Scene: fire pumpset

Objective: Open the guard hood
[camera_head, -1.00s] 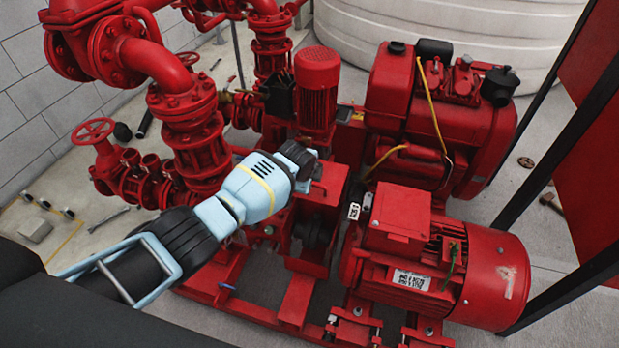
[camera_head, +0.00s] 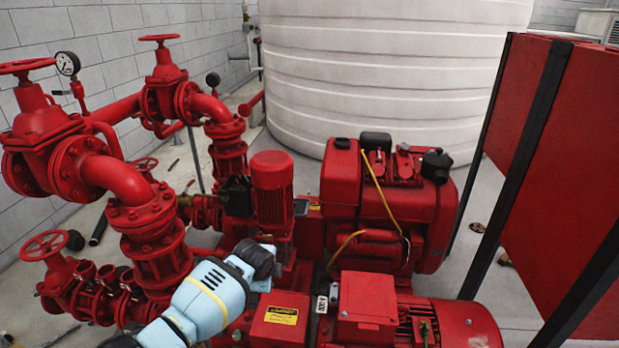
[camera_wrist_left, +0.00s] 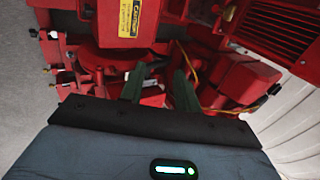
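A red box-shaped cover with a yellow caution label, which looks like the guard hood (camera_head: 262,332), sits at the bottom centre of the head view, left of the red motor. Its lower part is cut off there, and I cannot tell how far it is raised. It also shows at the top of the left wrist view (camera_wrist_left: 103,22). In that view my left gripper (camera_wrist_left: 158,75) has two dark green fingers spread apart with nothing held between them. In the head view my pale blue left wrist (camera_head: 212,298) is just left of the cover; the fingertips are hidden. My right gripper is not in view.
The red motor (camera_head: 455,322) stands to the right, and the red engine (camera_head: 395,205) behind. Red pipes and valves (camera_head: 150,235) crowd the left. A large white tank (camera_head: 375,85) stands at the back. Red panels on black posts (camera_head: 565,170) border the right.

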